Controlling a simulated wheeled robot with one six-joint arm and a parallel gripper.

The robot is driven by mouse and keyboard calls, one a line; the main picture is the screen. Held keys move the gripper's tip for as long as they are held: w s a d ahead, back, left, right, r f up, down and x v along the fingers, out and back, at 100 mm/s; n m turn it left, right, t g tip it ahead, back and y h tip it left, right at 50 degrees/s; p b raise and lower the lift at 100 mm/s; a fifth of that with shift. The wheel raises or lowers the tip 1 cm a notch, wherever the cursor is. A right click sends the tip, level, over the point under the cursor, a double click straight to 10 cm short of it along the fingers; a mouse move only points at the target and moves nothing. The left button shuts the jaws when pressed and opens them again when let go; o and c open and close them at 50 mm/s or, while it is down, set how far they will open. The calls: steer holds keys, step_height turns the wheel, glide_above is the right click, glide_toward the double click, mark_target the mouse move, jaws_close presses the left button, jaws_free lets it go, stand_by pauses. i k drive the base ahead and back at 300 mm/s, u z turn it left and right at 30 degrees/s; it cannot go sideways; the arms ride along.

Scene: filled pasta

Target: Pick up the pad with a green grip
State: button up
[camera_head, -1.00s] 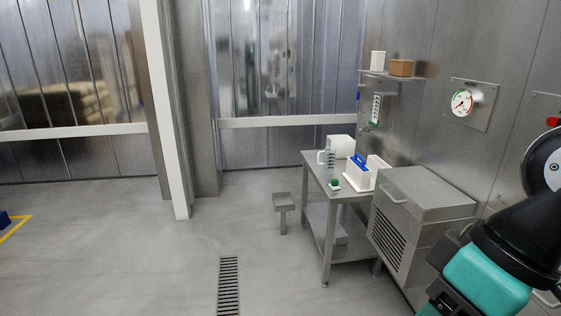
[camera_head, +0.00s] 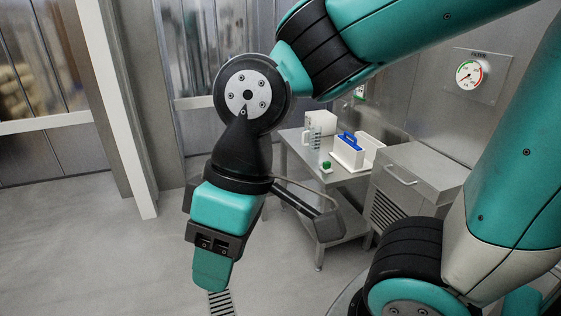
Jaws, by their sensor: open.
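A small white pad with a green grip (camera_head: 327,165) sits near the front left edge of the steel table (camera_head: 340,178), beside a white holder (camera_head: 348,158). It is small in view, and its underside cannot be made out. My gripper (camera_head: 212,272) hangs from my arm in the left middle of the view, pointing down. It is open, with nothing visible in it. It appears well in front of the table, apart from the pad. My arm hides part of the table's front and legs.
A blue grip (camera_head: 349,140) stands up from the white holder. A clear measuring jug (camera_head: 313,144) and a white box (camera_head: 321,122) stand behind the pad. A steel cabinet (camera_head: 418,165) adjoins the table at right. The floor at left is clear.

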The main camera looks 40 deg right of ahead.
mark_target(326, 167)
steer(key=i, duration=1.6)
steer(key=z, duration=1)
steer(key=i, duration=0.9)
steer(key=z, duration=1.2)
steer(key=i, duration=0.35)
steer(key=z, duration=0.4)
